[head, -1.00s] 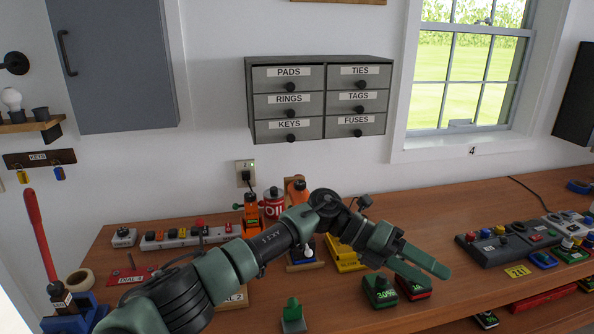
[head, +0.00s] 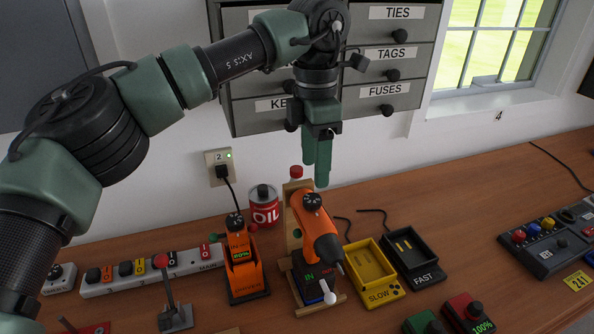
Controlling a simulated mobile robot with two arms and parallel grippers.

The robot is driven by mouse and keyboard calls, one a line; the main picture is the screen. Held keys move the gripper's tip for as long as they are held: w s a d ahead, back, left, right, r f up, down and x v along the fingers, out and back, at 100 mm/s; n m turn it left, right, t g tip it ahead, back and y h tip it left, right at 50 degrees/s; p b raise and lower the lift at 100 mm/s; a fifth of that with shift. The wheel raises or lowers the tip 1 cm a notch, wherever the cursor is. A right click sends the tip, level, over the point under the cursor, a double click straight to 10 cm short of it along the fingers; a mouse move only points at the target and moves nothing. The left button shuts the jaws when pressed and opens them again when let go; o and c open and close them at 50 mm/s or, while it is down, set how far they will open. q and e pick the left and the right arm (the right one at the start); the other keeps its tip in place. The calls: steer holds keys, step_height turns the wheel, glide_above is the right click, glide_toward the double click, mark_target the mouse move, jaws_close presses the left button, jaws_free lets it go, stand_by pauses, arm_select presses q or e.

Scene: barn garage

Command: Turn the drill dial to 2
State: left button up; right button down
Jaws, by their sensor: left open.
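The orange drill (head: 322,232) stands on a wooden stand on the workbench, its dark tip slanting down to the right. A round black dial (head: 312,201) with pale marks sits on its upper body; I cannot read its setting. My left gripper (head: 317,183) points straight down just above and slightly right of the dial, its green fingers apart from the drill. It is open and empty, seen nearly edge-on so the gap is small. My right gripper is out of view.
An orange charger-like unit (head: 244,270) and a red oil can (head: 264,208) stand left of the drill. A yellow SLOW tray (head: 371,270) and black FAST tray (head: 412,255) lie to the right. Labelled drawers (head: 395,60) hang on the wall behind the arm.

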mark_target(312, 198)
arm_select(q)
steer(key=shift+s+a+f+p, duration=0.1)
steer(key=shift+f+p, duration=0.15)
steer(key=shift+f, duration=0.15)
steer(key=shift+s+a+f+p, duration=0.1)
steer(key=shift+f+p, duration=0.1)
steer(key=shift+f, duration=0.15)
step_height(312, 198, down, 5)
steer(key=shift+r+p, duration=0.15)
steer(key=shift+p, duration=0.7)
steer(key=shift+w+f, duration=0.1)
steer(key=shift+f, duration=0.35)
steer(key=shift+d, duration=0.1)
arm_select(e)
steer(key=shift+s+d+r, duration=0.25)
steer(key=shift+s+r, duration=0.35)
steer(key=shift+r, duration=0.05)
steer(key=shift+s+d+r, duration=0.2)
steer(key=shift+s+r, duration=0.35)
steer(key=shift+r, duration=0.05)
arm_select(q)
steer(key=c, duration=0.3)
jaws_close()
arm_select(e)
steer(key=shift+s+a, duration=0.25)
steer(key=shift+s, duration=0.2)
